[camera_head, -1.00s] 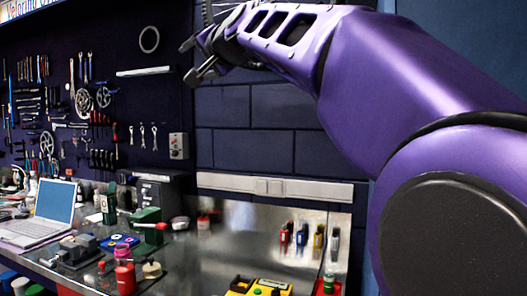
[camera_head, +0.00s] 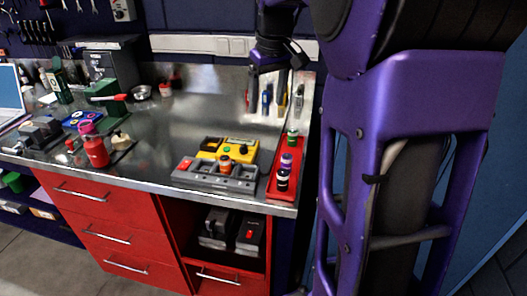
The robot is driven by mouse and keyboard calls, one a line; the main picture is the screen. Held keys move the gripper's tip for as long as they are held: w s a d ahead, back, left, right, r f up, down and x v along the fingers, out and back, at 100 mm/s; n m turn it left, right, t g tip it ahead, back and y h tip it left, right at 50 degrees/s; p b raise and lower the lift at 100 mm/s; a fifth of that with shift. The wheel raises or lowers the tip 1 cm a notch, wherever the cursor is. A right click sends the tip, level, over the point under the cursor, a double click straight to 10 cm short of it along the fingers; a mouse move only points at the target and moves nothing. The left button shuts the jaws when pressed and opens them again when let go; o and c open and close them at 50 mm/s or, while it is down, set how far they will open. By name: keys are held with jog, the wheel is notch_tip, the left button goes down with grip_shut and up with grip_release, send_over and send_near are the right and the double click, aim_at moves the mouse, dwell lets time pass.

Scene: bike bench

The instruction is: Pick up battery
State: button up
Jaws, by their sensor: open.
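Several small upright cylinders that look like batteries stand on the bench. A green-topped one (camera_head: 292,138), a purple one (camera_head: 286,161) and a dark one with a pale band (camera_head: 282,180) stand in a narrow red tray (camera_head: 271,188). An orange one with a dark top (camera_head: 225,165) stands in a grey slotted holder (camera_head: 197,179). I cannot tell which one the task means. My dark gripper (camera_head: 274,88) hangs fingers down, open and empty, behind and above the red tray near the back panel. Its fingertips are hard to make out.
A yellow device (camera_head: 240,153) sits behind the grey holder. A red bottle (camera_head: 96,152), a vise (camera_head: 40,133) and a laptop (camera_head: 10,95) are to the left. Hand tools (camera_head: 281,100) hang behind my gripper. The mid-bench steel is clear.

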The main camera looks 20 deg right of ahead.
jog(key=g, duration=0.2)
send_over(283, 171)
notch_tip(283, 171, down, 3)
jog(key=shift+n, duration=0.4)
jog(key=f, duration=0.4)
jog(key=f+b, duration=0.1)
jog(key=f, duration=0.7)
jog(key=shift+d+f, duration=0.3)
jog(key=shift+d, duration=0.05)
jog(key=f, duration=0.3)
jog(key=f+b, duration=0.1)
jog(key=f, duration=0.1)
jog(key=shift+a+f, duration=0.1)
jog(key=shift+a, duration=0.25)
grip_shut()
